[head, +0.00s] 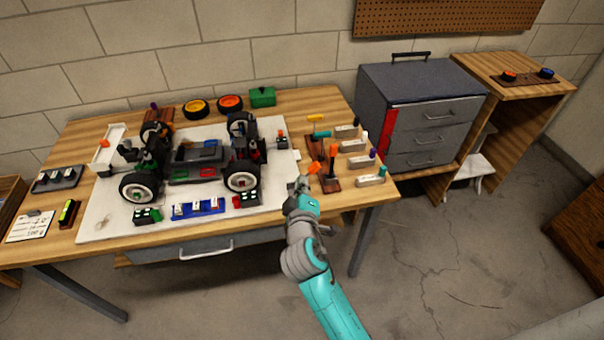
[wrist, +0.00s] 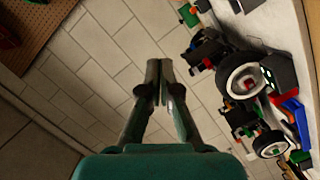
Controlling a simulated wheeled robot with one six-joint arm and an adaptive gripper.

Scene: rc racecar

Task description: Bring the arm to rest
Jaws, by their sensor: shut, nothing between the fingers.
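My arm is teal and grey and reaches from the bottom of the head view up to the front right part of the workbench. My gripper (head: 300,186) is at its end, near the right edge of the white mat (head: 110,218). In the wrist view my gripper (wrist: 163,78) has its two fingers together with nothing between them. The RC car (head: 197,160) stands on the mat to the left of my gripper, and its wheels (wrist: 243,85) show at the right of the wrist view. Whether the gripper touches anything below it is hard to tell.
Right of my gripper are upright tools (head: 332,165) and several labelled blocks (head: 370,180). A blue tray (head: 198,208) lies before the car. A grey drawer cabinet (head: 425,110) stands right of the bench (head: 335,110). The floor (head: 450,260) at the front right is clear.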

